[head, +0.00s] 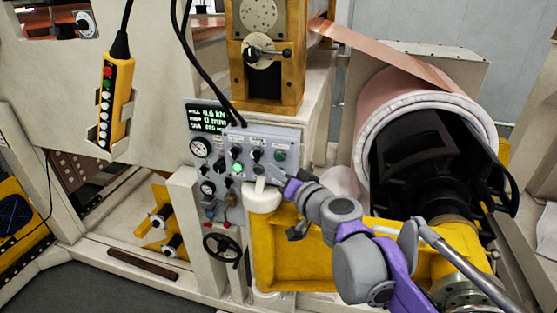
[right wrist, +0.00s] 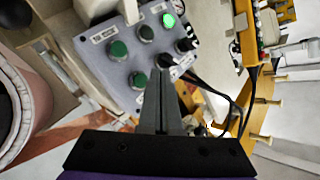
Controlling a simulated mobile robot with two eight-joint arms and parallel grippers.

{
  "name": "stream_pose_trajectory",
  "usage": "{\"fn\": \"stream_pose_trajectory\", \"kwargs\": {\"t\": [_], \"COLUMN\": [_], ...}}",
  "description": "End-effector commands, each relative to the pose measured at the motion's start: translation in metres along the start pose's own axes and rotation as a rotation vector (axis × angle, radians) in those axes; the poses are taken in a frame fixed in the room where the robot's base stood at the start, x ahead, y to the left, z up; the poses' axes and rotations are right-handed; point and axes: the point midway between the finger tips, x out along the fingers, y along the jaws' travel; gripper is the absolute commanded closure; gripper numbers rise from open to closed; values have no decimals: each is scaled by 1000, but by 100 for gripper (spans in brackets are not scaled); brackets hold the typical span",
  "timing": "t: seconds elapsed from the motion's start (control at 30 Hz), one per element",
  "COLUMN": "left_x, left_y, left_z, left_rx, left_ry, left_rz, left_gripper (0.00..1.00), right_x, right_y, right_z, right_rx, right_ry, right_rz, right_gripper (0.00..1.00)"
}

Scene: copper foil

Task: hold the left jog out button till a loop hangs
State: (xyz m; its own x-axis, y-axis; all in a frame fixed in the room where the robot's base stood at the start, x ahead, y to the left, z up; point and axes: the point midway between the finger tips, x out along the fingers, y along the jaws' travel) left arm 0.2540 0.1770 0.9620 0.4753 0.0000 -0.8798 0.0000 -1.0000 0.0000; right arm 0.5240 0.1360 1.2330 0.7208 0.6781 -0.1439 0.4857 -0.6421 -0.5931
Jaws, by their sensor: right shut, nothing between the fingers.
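The grey control panel (head: 262,145) carries several dark and green buttons and small switches, with one green light (head: 238,168) lit. The panel also fills the upper middle of the right wrist view (right wrist: 120,65), where its labels are too small to read, so I cannot tell which button is the left jog out. My right gripper (head: 272,172) is shut and empty, its fingertips (right wrist: 160,75) at the lower buttons; contact is unclear. The copper foil strip (head: 385,52) runs straight from the roll up to the left, with no hanging loop visible. My left gripper is out of view.
A yellow pendant (head: 118,95) with coloured buttons hangs at the left. A display (head: 208,117) and gauges sit left of the panel. A handwheel (head: 222,249) is below. The large foil roll (head: 375,115) stands at the right, close to my arm.

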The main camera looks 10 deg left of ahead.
Motion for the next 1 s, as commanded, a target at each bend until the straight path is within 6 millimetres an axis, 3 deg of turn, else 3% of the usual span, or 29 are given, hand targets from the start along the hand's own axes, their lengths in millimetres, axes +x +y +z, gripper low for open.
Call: {"fn": "stream_pose_trajectory", "kwargs": {"t": [0.2,1.0], "left_x": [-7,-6], "left_y": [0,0], "left_z": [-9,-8], "left_rx": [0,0], "left_ry": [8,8], "left_rz": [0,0], "left_gripper": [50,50], "right_x": [10,11], "right_y": [5,6], "right_z": [-11,-10], "right_rx": [-2,-1], "right_ry": [1,1], "right_rz": [-2,-1], "right_gripper": [100,100]}}
